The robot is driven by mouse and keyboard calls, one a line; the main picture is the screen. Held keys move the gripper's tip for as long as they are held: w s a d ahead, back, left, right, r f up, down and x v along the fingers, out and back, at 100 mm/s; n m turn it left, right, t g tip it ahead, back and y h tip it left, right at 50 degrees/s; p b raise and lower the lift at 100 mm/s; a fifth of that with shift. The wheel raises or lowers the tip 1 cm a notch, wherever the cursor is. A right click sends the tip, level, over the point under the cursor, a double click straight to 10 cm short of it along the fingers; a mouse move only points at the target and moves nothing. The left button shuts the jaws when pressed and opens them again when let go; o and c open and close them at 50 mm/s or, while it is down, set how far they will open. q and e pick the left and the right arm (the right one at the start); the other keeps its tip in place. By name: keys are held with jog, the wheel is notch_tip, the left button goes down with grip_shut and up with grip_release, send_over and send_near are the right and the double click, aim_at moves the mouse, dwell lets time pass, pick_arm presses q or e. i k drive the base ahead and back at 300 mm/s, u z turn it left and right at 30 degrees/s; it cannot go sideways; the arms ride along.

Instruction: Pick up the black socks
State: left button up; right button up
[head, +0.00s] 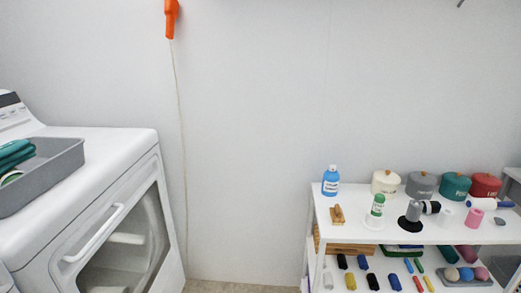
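I cannot make out black socks with certainty. On the white shelf unit (325,232) at the right, small dark rolled items stand or lie on the lower shelf, among them one dark item (372,282) and another (362,262); they are too small to identify. On the top shelf a black and white roll-like item (430,207) lies beside a grey item on a round black base (410,223). Neither of my grippers is in view.
A white front-loading machine (110,150) stands at the left with a grey tray (60,168) holding folded teal cloth (14,155). Several lidded canisters and a blue bottle (331,181) stand on the top shelf. Floor (240,287) shows between machine and shelf.

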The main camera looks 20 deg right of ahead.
aim_at(430, 207)
jog(key=z, duration=3)
jog(key=i, duration=1.8)
jog(key=u, duration=2.4)
